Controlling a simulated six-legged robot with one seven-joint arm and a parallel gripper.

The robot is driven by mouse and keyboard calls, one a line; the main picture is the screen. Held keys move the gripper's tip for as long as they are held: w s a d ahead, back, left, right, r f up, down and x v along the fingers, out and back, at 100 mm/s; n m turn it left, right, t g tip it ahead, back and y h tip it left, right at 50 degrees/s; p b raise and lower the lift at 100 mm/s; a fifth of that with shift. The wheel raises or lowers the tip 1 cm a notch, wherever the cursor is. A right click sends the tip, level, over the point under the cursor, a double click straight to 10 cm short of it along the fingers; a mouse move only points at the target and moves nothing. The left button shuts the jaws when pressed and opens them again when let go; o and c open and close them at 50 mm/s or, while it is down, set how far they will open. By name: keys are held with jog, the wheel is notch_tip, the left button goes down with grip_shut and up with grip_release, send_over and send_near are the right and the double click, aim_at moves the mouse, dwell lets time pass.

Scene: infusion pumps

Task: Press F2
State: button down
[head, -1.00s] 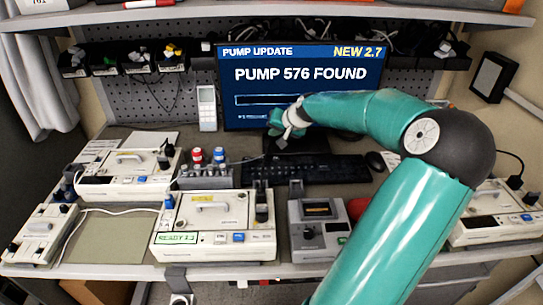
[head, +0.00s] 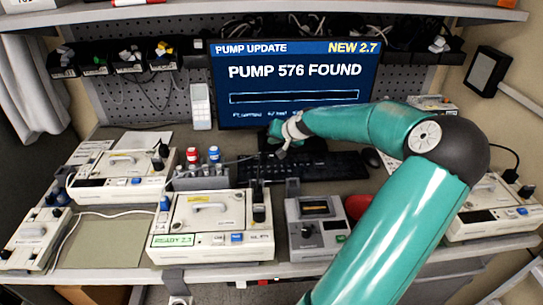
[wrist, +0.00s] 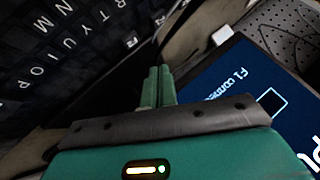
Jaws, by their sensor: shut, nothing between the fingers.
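The black keyboard (head: 318,168) lies on the bench below the monitor (head: 292,85). In the wrist view, the keyboard (wrist: 50,50) fills the upper left, with letter keys readable. The monitor reads "PUMP 576 FOUND" above an empty bar, with a small line of text below. My gripper (head: 274,128) is in front of the monitor's lower edge, behind the keyboard. In the wrist view, my gripper (wrist: 157,75) has its green fingers together and empty, between the keyboard and the screen (wrist: 240,95).
White infusion pumps stand at left, at front (head: 212,225) and at right (head: 492,212). A grey device (head: 316,228) stands in front of the keyboard. A mouse (head: 372,158) lies right of it. Red and blue-capped bottles (head: 203,155) and a white handset (head: 201,106) are left of the monitor.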

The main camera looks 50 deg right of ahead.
aim_at(273, 159)
jog(key=shift+w+a+f, duration=0.1)
jog(key=shift+w+f, duration=0.05)
jog(key=shift+f, duration=1.6)
jog(key=shift+f, duration=0.1)
dwell(0.6)
jog(key=shift+f, duration=0.35)
jog(key=shift+f, duration=0.4)
dwell(0.5)
dwell(0.4)
jog(key=shift+r, duration=0.85)
